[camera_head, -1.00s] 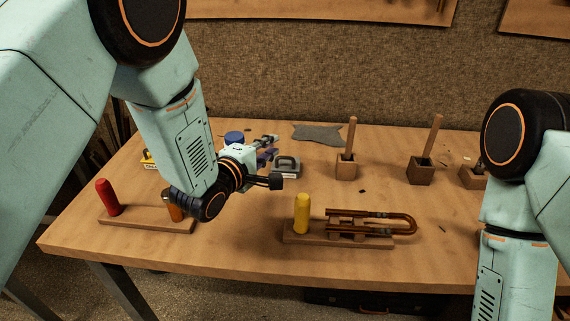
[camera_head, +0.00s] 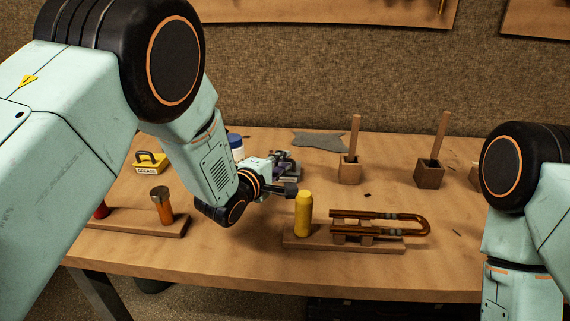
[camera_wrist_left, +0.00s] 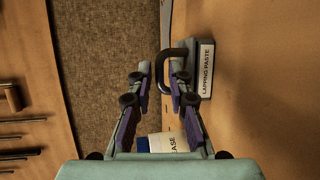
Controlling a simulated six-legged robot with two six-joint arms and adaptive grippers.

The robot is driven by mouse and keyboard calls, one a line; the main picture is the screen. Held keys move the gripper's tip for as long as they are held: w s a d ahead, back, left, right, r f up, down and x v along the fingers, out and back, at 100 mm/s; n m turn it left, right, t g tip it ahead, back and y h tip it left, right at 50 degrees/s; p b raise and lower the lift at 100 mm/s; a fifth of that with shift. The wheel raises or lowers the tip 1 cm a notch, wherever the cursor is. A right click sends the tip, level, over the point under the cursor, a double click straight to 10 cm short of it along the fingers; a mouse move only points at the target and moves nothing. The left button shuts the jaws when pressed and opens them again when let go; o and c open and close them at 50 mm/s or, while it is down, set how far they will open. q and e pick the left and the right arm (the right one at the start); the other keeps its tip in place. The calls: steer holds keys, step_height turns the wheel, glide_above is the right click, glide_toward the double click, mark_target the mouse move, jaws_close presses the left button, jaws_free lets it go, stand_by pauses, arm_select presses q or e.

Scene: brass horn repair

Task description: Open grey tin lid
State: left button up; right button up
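The grey tin (camera_head: 291,176) stands on the bench, mostly hidden behind my left wrist and gripper in the head view. In the left wrist view the grey tin (camera_wrist_left: 206,70) shows a "LAPPING PASTE" label and a dark loop handle (camera_wrist_left: 163,68) on its lid. The lid looks shut. My left gripper (camera_head: 282,156) is beside the tin. In the left wrist view its fingers (camera_wrist_left: 161,78) are apart and empty, with the handle just beyond the tips; I cannot tell whether they touch it. Only my right arm shows; its gripper is out of view.
A blue-capped white jar (camera_head: 236,146) stands close behind my left wrist. In front are a yellow cylinder (camera_head: 303,215) and a bent brass tube (camera_head: 415,220) on a wooden stand. A grey cloth (camera_head: 319,139) lies behind.

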arm_select(q)
steer(key=shift+x, duration=1.05)
steer(key=shift+c, duration=0.4)
jaws_close()
